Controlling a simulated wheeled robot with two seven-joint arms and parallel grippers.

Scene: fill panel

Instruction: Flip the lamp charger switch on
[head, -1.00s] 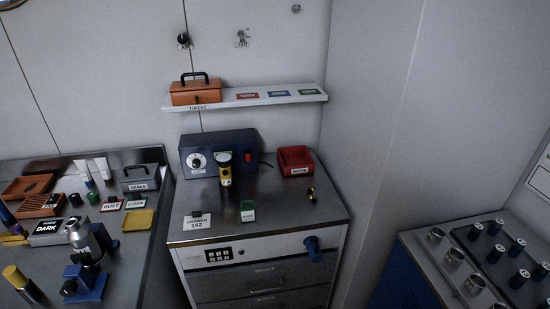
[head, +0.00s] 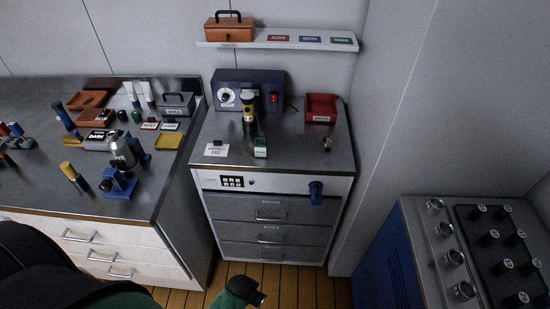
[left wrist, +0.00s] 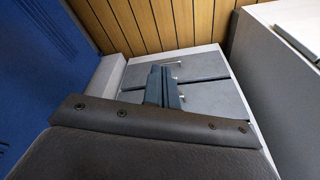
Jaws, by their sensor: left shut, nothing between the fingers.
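The lamp charger (head: 240,82) is a dark blue box at the back of the steel-topped drawer cabinet. It has a white dial (head: 227,96) on its left and a red switch (head: 274,97) on its right. I cannot tell the switch's position. A yellow and black lamp (head: 248,108) stands at the front of the charger. My left gripper (head: 258,298) is low at the bottom edge of the head view, well below and in front of the cabinet top. Its fingers (left wrist: 165,85) are together and empty in the left wrist view. My right gripper is not in view.
A shelf (head: 280,42) hangs above. A cluttered bench is left; a blue unit (head: 385,260) is right.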

